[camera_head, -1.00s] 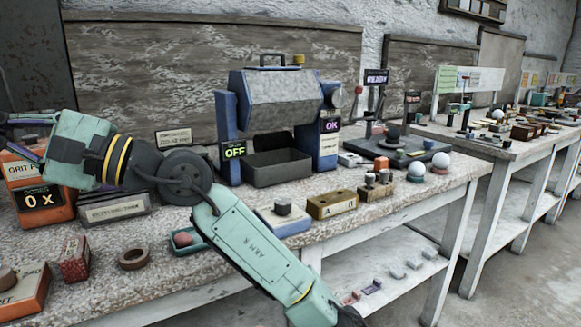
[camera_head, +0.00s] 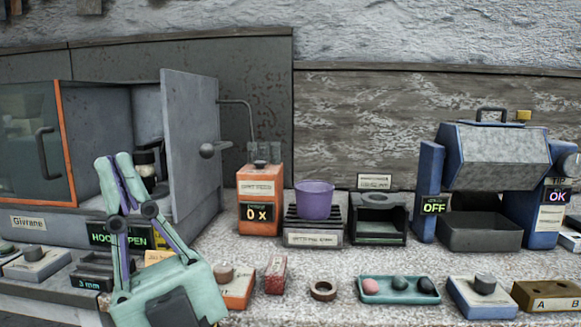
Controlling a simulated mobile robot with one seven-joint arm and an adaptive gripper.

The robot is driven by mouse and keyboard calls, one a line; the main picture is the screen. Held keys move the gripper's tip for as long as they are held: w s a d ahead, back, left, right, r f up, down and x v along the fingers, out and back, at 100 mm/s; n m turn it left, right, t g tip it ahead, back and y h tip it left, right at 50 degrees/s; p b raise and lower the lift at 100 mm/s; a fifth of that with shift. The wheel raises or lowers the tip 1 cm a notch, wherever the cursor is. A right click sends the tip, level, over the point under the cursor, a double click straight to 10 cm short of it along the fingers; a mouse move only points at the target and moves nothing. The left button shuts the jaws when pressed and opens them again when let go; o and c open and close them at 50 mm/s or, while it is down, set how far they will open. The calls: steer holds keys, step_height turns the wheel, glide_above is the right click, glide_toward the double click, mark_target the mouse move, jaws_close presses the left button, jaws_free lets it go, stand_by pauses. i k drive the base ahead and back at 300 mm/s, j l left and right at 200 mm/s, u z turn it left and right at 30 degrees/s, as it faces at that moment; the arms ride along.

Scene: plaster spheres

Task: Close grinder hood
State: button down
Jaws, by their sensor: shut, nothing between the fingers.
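The grinder cabinet (camera_head: 100,100) stands at the left, with a sign (camera_head: 121,236) partly covered by my gripper that seems to read "HOOD OPEN". Its grey door panel (camera_head: 190,135) stands swung open, with a round knob (camera_head: 207,150) near its right edge. The dark interior shows a black and pale part, partly hidden behind the door and my gripper. My gripper (camera_head: 115,165) points upward in front of the opening, left of the door. Its fingers are shut and empty, and no contact with the door shows.
An orange-framed window (camera_head: 35,145) with a handle is left of the opening. Right of the door stand an orange "0 x" box (camera_head: 260,205), a purple cup (camera_head: 314,199) on a rack and a blue machine (camera_head: 500,180). Small items line the bench front.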

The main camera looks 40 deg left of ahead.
mark_target(45, 85)
steer(key=u, duration=2.25)
steer(key=i+j, duration=0.15)
steer(key=j, duration=0.15)
steer(key=i+j, duration=0.2)
steer(key=j, duration=0.15)
